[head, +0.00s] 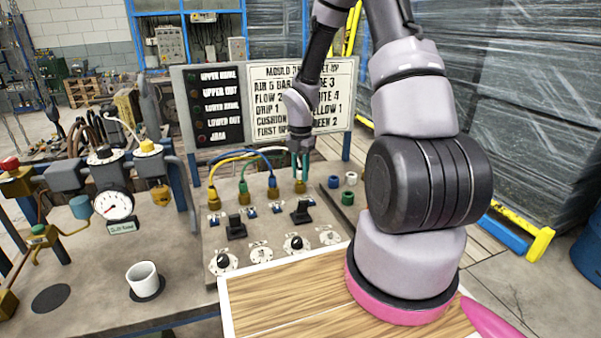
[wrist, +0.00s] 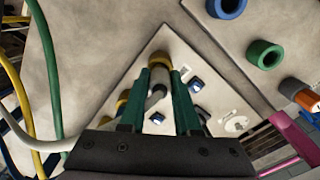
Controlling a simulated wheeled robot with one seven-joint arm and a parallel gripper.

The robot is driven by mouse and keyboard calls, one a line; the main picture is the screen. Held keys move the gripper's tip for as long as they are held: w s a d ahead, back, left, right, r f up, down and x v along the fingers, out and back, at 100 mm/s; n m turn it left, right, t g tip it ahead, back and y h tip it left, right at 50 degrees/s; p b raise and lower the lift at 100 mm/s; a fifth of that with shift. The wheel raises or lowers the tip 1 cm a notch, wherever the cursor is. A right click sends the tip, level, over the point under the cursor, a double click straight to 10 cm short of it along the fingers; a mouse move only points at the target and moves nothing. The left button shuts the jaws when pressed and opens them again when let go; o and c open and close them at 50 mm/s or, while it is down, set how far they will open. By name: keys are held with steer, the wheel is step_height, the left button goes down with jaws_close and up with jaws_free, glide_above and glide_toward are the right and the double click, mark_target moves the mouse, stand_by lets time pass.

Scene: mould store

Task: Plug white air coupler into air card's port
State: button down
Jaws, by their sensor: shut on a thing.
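My gripper (head: 300,168) is at the rightmost brass port (head: 300,187) in the panel's back row. Its green fingers (wrist: 160,105) are shut on the white air coupler (wrist: 156,92) in the wrist view. The coupler's far end lines up with a brass port (wrist: 160,61) and appears to touch or overlap it; I cannot tell whether it is seated. A white hose (wrist: 30,140) runs in from the left. The air card (head: 330,85) stands behind the panel. Its lines read partly "ITE 4", "YELLOW 1" and "GREEN 2"; my arm hides the middle.
Yellow, green and blue hoses (head: 243,158) arch over the other brass ports (head: 243,198). Blue, white and green rings (head: 347,198) sit right of the gripper. Black knobs (head: 235,226) and dials stand in front. A white cup (head: 144,279) and a gauge (head: 112,205) are at left.

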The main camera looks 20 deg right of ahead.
steer(key=shift+f, duration=0.45)
stand_by(0.3)
steer(key=shift+c, duration=0.7)
jaws_free()
steer(key=shift+r, duration=0.1)
steer(key=shift+r, duration=3.7)
